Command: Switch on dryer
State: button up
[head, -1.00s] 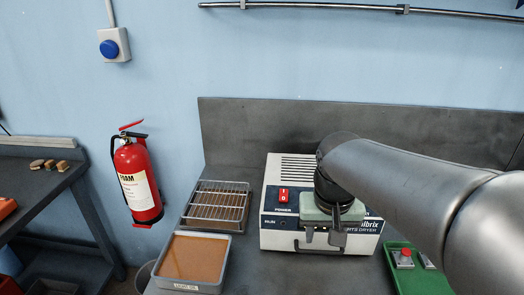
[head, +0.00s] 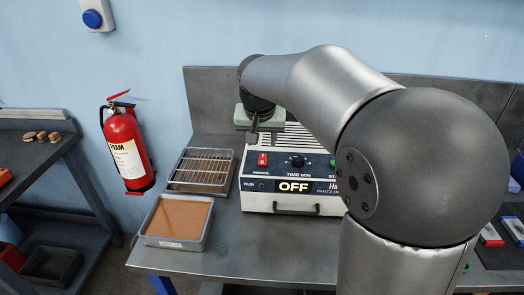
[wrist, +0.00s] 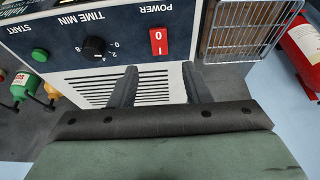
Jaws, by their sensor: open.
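The dryer (head: 226,197) is a white box with a dark front panel on the bench. Its display (head: 294,187) reads OFF. The red power switch (head: 262,159) is on the panel's left part; it also shows in the wrist view (wrist: 158,41), marked 0 and I. A black time knob (wrist: 95,46) and a green start button (wrist: 40,54) are beside it. My gripper (head: 252,139) is over the dryer's left rear, apart from the switch. In the wrist view my gripper (wrist: 159,83) is open and empty, its fingers spread over the slotted top. My arm hides the dryer's right side.
A tray with a wire rack (head: 203,168) stands left of the dryer, with a tray of brown liquid (head: 178,219) in front of it. A red fire extinguisher (head: 126,150) hangs on the wall. Green and yellow bottles (wrist: 24,86) appear in the wrist view.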

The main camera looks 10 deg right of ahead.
aim_at(263, 157)
jog(key=x, duration=0.7)
jog(key=shift+d+f+p, duration=0.1)
jog(key=shift+f+p, duration=0.05)
jog(key=shift+p, duration=0.2)
